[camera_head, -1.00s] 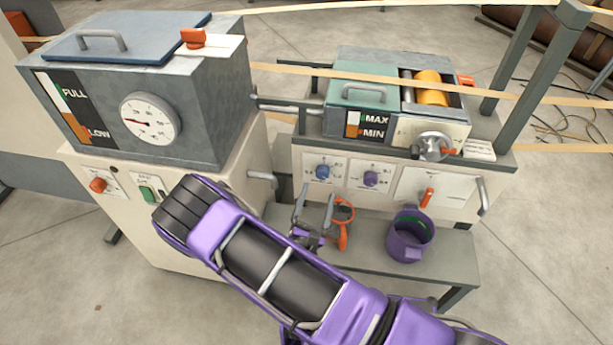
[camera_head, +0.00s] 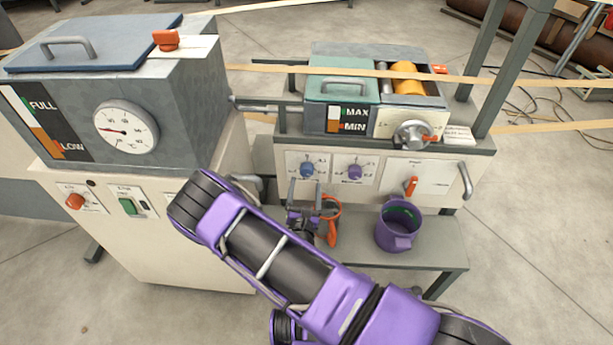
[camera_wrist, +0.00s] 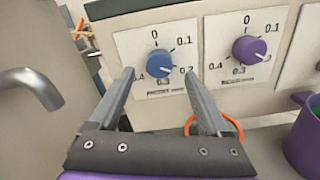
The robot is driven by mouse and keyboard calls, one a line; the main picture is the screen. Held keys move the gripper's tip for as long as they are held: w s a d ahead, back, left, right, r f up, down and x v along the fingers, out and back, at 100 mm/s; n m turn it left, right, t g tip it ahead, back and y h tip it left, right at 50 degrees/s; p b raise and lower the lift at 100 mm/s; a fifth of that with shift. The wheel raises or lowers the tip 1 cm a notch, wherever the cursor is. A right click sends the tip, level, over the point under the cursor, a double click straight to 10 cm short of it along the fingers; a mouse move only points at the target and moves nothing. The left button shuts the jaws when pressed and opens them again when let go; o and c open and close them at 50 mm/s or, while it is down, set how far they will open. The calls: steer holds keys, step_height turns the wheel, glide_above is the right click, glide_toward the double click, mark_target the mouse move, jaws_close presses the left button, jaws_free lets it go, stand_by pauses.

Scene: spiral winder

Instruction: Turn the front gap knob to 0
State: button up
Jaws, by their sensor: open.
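Two dial knobs sit side by side on the cream front panel of the right machine. The blue knob (camera_wrist: 160,63) points lower right, near 0.2, on a scale whose 0 is at the top. It also shows in the head view (camera_head: 307,169). The purple knob (camera_wrist: 249,48), to its right, points near 0.2 too; it also shows in the head view (camera_head: 355,171). The small labels below are too blurred to read surely. My gripper (camera_wrist: 157,75) is open and empty, its fingers in front of and below the blue knob, one toward each side. No contact shows.
A purple mug (camera_head: 397,228) and an orange-handled tool (camera_head: 332,224) are on the grey shelf (camera_head: 440,250) below the panel. A bent metal handle (camera_wrist: 32,85) stands close on the left in the wrist view. An orange lever (camera_head: 410,187) is further right.

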mark_target(307, 173)
steer(key=w, duration=0.5)
jaws_close()
stand_by(0.4)
